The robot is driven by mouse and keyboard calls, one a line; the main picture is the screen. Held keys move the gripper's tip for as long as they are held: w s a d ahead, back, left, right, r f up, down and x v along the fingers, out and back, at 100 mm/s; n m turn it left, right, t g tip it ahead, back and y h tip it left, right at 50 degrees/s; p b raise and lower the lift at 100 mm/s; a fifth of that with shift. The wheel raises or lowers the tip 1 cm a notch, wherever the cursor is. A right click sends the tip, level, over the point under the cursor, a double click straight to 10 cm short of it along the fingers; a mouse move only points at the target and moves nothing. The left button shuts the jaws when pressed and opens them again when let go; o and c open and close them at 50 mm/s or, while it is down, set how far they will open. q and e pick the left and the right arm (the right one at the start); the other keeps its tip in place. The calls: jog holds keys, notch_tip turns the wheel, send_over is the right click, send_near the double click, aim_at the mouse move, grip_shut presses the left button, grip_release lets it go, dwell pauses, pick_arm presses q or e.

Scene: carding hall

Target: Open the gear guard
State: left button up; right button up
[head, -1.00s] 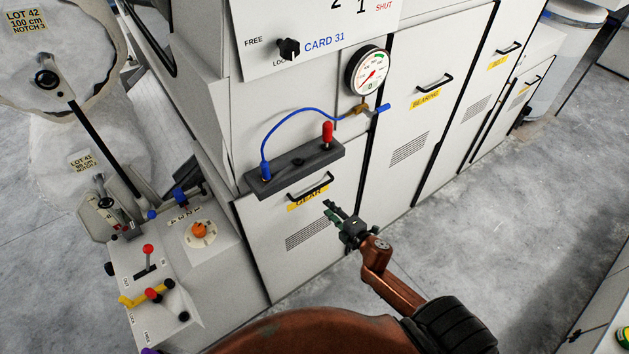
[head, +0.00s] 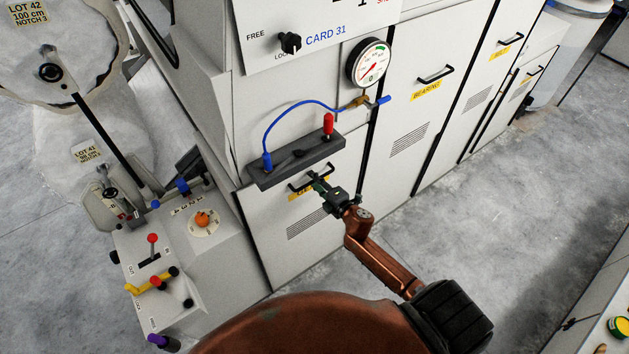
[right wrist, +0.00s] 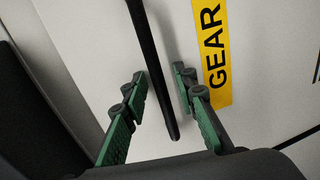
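The gear guard (head: 265,232) is a white panel low on the card machine, with vent slots and a yellow GEAR label. It looks shut. Its black bar handle (head: 296,186) is partly hidden by my right gripper (head: 318,181). In the right wrist view, the right gripper (right wrist: 158,84) is open, with its green fingers on either side of the black handle (right wrist: 157,75). Gaps show between the bar and both fingers. The yellow GEAR label (right wrist: 214,52) lies just right of the fingers. My left gripper is out of view.
A dark block (head: 295,163) with a blue hose (head: 292,106) and red knob (head: 328,124) sits just above the guard. A lever console (head: 170,270) stands at the left. The BEARING door (head: 420,130) is to the right. Grey floor (head: 440,240) is clear at the right.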

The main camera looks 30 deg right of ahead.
jog(key=shift+c, duration=0.7)
grip_shut()
